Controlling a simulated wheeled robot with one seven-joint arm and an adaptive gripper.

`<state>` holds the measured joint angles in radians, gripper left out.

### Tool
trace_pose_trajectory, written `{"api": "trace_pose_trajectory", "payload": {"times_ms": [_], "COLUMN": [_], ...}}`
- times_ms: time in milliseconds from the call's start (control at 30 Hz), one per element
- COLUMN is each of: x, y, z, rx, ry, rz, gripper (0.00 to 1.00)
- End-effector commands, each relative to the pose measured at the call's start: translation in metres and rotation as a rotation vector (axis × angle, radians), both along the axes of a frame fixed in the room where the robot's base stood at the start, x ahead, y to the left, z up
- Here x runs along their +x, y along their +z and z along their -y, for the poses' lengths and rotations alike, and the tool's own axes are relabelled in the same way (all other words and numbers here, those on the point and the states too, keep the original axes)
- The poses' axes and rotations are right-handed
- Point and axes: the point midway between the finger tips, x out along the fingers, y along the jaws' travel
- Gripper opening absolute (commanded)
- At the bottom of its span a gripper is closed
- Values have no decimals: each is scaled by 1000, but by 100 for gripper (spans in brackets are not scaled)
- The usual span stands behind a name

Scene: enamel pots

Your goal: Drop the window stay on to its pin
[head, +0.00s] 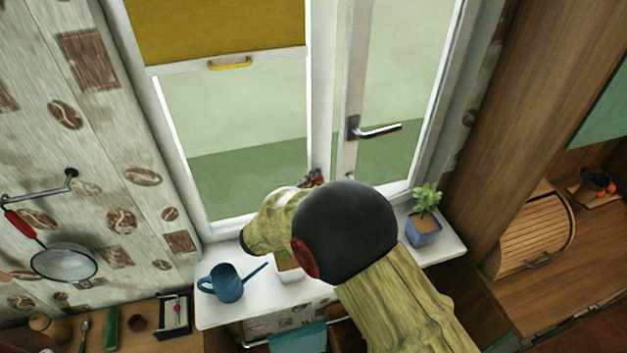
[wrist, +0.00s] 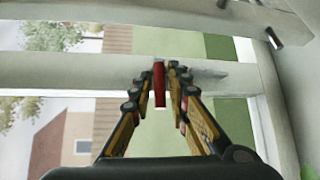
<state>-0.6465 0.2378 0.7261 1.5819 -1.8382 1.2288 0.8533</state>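My gripper (wrist: 163,80) reaches to the white window frame, with its two yellow-and-black fingers close together. Between the fingertips is a narrow red piece with a pale lower end, which looks like the window stay (wrist: 159,84). The fingers lie against it or very nearly so. In the head view my gripper (head: 313,178) is small, at the foot of the middle window post, mostly hidden behind my arm. The pin cannot be made out in either view.
The window has a lever handle (head: 380,131). On the white sill (head: 212,315) stand a blue watering can (head: 228,283), a partly hidden pale pot (head: 290,271) and a plant in a blue pot (head: 423,228). A wooden bread bin (head: 535,235) is at right.

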Motion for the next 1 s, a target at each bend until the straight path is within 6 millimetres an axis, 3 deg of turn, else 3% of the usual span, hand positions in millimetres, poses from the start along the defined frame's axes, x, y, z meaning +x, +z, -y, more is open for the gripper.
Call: {"api": "trace_pose_trajectory", "payload": {"times_ms": [267, 1000], "x": [0, 0], "y": [0, -1], "z": [0, 0], "rx": [0, -1], "ry": [0, 0], "rz": [0, 0], "gripper": [0, 0]}}
